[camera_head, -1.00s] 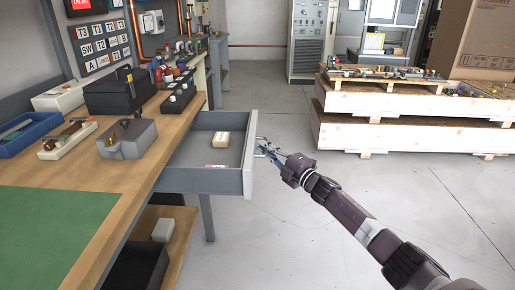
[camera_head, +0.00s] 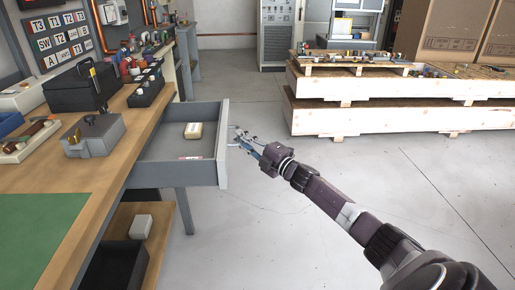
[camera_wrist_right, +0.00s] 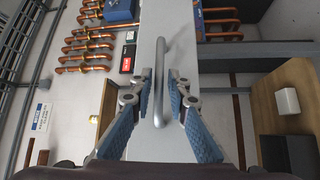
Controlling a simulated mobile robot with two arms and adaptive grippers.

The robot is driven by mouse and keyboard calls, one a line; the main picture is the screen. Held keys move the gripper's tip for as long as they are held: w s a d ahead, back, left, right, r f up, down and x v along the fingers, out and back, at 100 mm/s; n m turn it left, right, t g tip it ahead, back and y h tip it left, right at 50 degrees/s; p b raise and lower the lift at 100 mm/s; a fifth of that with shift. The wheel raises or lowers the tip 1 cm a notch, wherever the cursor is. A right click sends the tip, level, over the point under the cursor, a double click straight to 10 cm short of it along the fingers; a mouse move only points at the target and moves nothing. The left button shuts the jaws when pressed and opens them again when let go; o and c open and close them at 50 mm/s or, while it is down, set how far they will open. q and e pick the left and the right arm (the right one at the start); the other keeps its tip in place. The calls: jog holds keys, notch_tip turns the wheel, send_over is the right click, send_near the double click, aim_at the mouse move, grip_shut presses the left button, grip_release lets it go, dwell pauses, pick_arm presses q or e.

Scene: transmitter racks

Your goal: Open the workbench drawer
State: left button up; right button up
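The grey workbench drawer (camera_head: 222,150) stands pulled well out from the wooden-topped workbench (camera_head: 128,140), and its inside shows. My right gripper (camera_head: 240,139) is in front of the drawer's outer face, at handle height. In the right wrist view the drawer's bar handle (camera_wrist_right: 161,85) lies between the two blue-padded fingers of my right gripper (camera_wrist_right: 161,76). The fingers are apart, with a gap on each side of the bar. My left gripper is not in view.
A grey device (camera_head: 93,136) and a black case (camera_head: 82,90) stand on the bench. Wooden crates (camera_head: 390,113) stand at the back right. The floor (camera_head: 270,215) right of the drawer is clear.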

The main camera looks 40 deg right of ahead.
jog(key=v, duration=1)
jog(key=shift+s, duration=0.2)
jog(key=shift+d, duration=0.15)
